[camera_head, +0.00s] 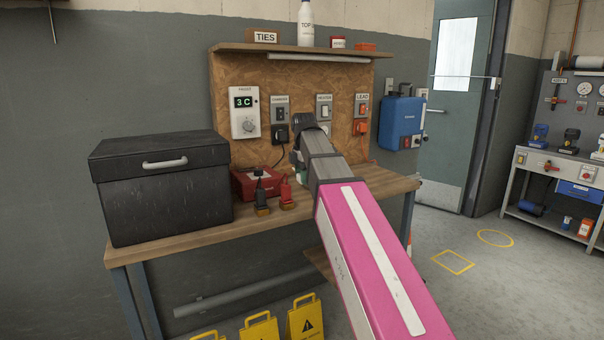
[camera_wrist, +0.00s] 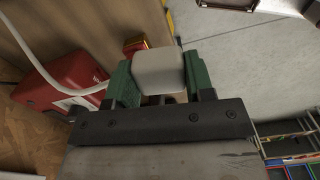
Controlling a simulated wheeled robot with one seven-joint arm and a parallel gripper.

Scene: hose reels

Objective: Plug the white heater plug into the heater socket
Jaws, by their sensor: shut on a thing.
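My gripper (camera_wrist: 157,82) is shut on the white heater plug (camera_wrist: 158,70), which sits between its green fingers in the wrist view. A white cable (camera_wrist: 38,45) runs in from the upper left and passes beside the left finger. In the head view my arm hides most of the gripper (camera_head: 302,175), and the plug cannot be made out. The heater socket (camera_head: 324,106) is on the chipboard panel, between the charger socket (camera_head: 280,107) and the lead socket (camera_head: 362,106). My arm partly covers its lower part. The plug is apart from it, above the bench.
A black plug sits below the charger socket and an orange plug (camera_head: 361,127) below the lead socket. A black case (camera_head: 160,190) fills the bench's left end. A red box (camera_head: 252,184) and two small connectors (camera_head: 261,195) lie beside it. A shelf (camera_head: 290,49) overhangs the panel.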

